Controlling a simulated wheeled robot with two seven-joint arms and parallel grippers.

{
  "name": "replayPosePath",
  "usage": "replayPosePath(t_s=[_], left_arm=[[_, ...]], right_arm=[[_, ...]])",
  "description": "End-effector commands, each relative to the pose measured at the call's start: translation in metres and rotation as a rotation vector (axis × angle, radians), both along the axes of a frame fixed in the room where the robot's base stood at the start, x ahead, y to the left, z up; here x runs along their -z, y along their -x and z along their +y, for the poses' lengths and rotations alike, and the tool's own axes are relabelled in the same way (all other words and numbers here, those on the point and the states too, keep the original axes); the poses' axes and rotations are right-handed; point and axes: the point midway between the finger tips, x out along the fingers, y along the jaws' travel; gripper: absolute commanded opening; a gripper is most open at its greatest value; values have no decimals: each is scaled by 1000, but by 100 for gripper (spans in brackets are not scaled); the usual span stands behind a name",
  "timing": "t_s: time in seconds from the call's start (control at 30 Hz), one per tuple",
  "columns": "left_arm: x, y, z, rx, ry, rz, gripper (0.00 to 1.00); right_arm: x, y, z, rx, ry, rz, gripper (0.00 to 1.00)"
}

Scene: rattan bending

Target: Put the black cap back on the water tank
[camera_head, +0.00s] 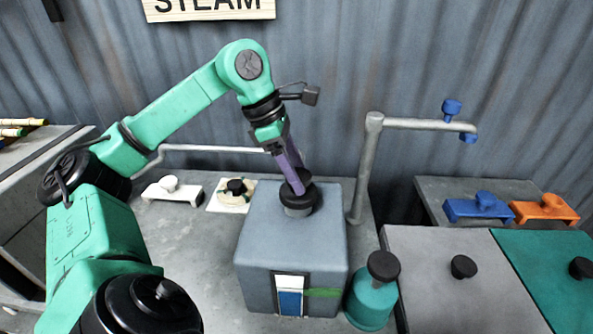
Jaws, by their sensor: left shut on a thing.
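The water tank (258,250) is a grey box in the middle of the bench, with a white and blue gauge on its front. A short grey neck (298,210) rises from its top. The black cap (314,196) is at the top of this neck; I cannot tell whether it is fully seated or just above it. My left gripper (297,186) comes down from above on purple fingers and is shut on the black cap. The fingers hide part of the cap. My right gripper is not in view.
A grey pipe (362,165) with a blue valve stands behind the tank at right. A teal bottle (371,302) with a black knob stands close to the tank's front right. Blue (465,210) and orange (545,213) holders sit farther right. Bench left of the tank is mostly clear.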

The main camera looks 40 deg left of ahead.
Motion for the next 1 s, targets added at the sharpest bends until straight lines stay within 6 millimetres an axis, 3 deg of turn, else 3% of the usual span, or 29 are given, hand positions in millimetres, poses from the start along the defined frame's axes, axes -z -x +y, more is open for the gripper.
replayPosePath(t_s=[0.8,0.83,0.9,1.0], left_arm=[[3,0,0,0,0,0,0],[3,0,0,0,0,0,74],[3,0,0,0,0,0,97],[3,0,0,0,0,0,97]], right_arm=[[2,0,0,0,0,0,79],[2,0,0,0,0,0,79],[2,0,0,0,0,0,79],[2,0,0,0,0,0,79]])
